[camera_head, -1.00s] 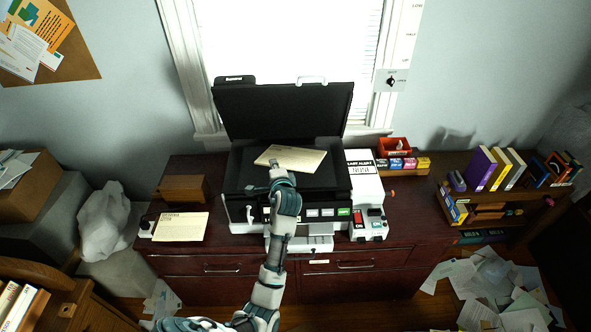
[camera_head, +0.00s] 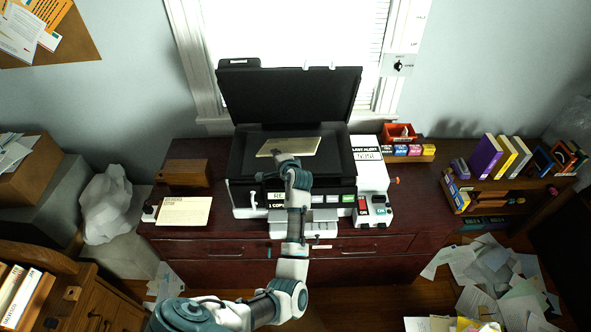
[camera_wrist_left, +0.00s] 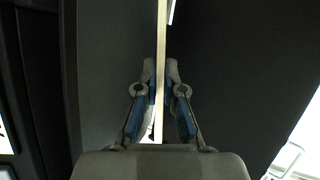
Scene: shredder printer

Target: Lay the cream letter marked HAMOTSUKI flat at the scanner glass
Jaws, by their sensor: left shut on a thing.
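A cream letter (camera_head: 296,147) is over the dark scanner bed (camera_head: 336,171) of the printer, whose black lid (camera_head: 290,95) stands open. My left gripper (camera_head: 284,157) is shut on the letter's near edge. In the left wrist view the letter (camera_wrist_left: 161,60) shows edge-on as a thin pale strip between the two fingers (camera_wrist_left: 161,100). Its marking cannot be read, and I cannot tell whether it touches the glass. A second cream sheet (camera_head: 183,212) with dark print lies on the cabinet, left of the printer. My right gripper is not in view.
A white shredder (camera_head: 370,178) stands against the printer's right side. A red bin (camera_head: 398,131) and coloured boxes (camera_head: 407,150) are behind it. A wooden box (camera_head: 187,173) stands at the left. Loose papers (camera_head: 490,280) cover the floor at the right.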

